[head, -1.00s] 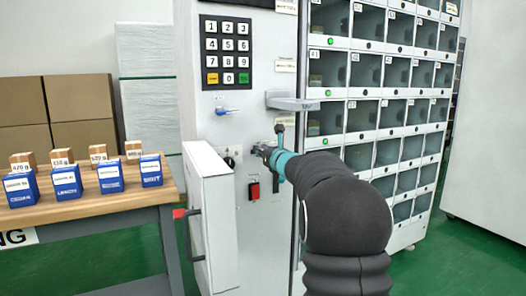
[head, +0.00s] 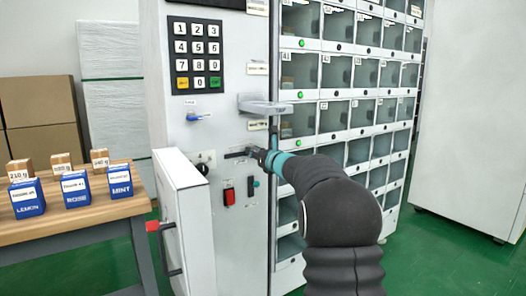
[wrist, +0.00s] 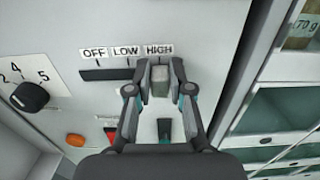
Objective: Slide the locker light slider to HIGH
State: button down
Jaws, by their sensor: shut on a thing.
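The locker light slider is a grey knob (wrist: 160,82) in a dark horizontal slot (wrist: 104,74) on the pale machine panel. Labels OFF, LOW and HIGH (wrist: 159,50) stand above the slot from left to right. The knob sits below HIGH at the right end, and the slot to its left is empty. My gripper (wrist: 158,88) is shut on the knob, one finger on each side. In the head view my gripper (head: 262,158) reaches the panel from the right and hides the knob; the slot's left part (head: 236,154) shows.
A rotary dial (wrist: 30,97) is left of the slot, with an orange button (wrist: 75,140) lower down. A red switch (head: 229,197) lies below the slot. A small shelf (head: 265,105) juts out above my gripper. An open panel door (head: 186,225) stands at the lower left.

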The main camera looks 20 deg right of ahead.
jog(key=c, duration=1)
grip_release()
jog(key=shift+d, duration=0.35)
jog(key=shift+c, duration=0.2)
jog(key=shift+a, duration=0.1)
jog(key=s+d, duration=0.2)
jog(key=s, duration=0.9)
jog(key=shift+s+d, duration=0.15)
jog(key=shift+s, duration=0.2)
